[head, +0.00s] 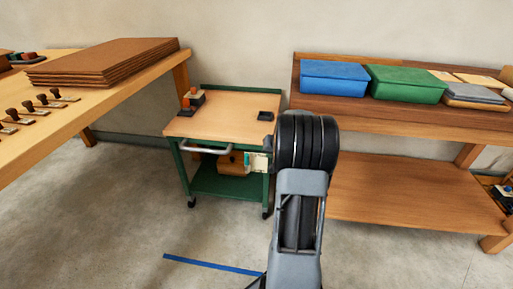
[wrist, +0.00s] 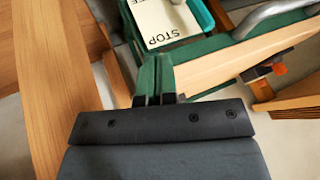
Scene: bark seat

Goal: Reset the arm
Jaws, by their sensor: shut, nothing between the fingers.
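My arm (head: 305,150) rises in the middle of the head view, with a black ribbed joint above a grey link. It hides my gripper there. In the wrist view my gripper (wrist: 155,98) shows at the bottom centre as a dark bar with two small fingers close together. It is shut and empty. The green-framed cart (wrist: 215,66) lies just beyond the fingertips in that view; whether they touch it I cannot tell.
The cart (head: 225,125) carries small stamps and a black pad. A workbench (head: 110,90) with stacked brown boards stands left. A shelf bench (head: 400,120) with a blue bin (head: 334,78) and green bin (head: 406,84) stands right. The floor (head: 120,220) at front left is clear except for blue tape.

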